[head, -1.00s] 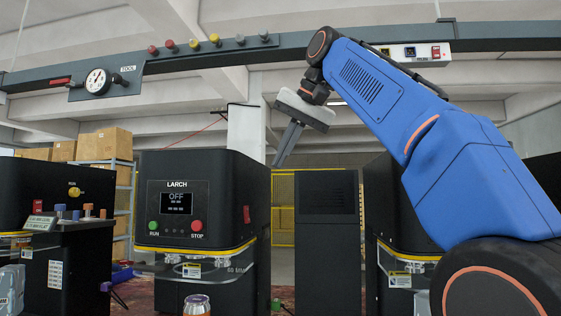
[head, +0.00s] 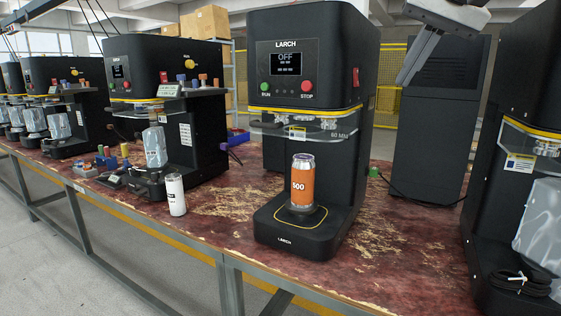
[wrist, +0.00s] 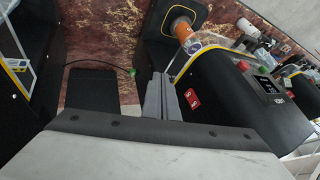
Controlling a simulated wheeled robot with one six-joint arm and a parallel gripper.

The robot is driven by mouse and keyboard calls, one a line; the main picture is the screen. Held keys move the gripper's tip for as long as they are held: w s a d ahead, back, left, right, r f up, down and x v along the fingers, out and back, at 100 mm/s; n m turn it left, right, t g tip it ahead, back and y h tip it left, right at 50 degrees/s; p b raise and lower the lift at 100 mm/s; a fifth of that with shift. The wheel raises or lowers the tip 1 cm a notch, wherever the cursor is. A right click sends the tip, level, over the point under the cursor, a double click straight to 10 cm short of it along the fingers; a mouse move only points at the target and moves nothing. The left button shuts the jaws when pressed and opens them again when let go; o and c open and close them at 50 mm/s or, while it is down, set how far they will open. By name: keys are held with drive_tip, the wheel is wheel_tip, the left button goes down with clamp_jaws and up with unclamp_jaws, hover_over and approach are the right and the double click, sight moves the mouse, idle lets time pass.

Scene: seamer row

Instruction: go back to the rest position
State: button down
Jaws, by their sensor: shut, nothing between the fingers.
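My gripper (head: 420,58) is at the upper right of the head view, to the right of the black LARCH seamer (head: 315,90). Its fingers are together with nothing between them, pointing down and left. In the wrist view the shut fingers (wrist: 162,97) show beside the seamer's side. An orange can (head: 302,182) marked 500 stands upright on the seamer's base plate, well below my gripper. The can also shows in the wrist view (wrist: 182,30). The seamer's screen reads OFF.
A white can (head: 175,194) stands on the worn red bench (head: 220,210) to the left. More black seamers line the bench at left, and another (head: 520,110) stands close at right. A dark box (head: 437,125) stands behind my gripper. Yellow fencing is beyond.

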drive_tip(key=s+d+f+n, duration=0.1)
drive_tip(key=s+f, duration=0.5)
drive_tip(key=f, duration=1)
drive_tip(key=s+d+f+n+g+h, duration=0.1)
drive_tip(key=s+f, duration=0.6)
drive_tip(key=f, duration=0.8)
drive_tip(key=s+d+f+n+h, duration=0.1)
drive_tip(key=s+f, duration=0.6)
drive_tip(key=f, duration=0.9)
drive_tip(key=shift+s+d+f+n+g, duration=0.15)
drive_tip(key=shift+f+n+g, duration=0.15)
drive_tip(key=shift+n+g, duration=0.1)
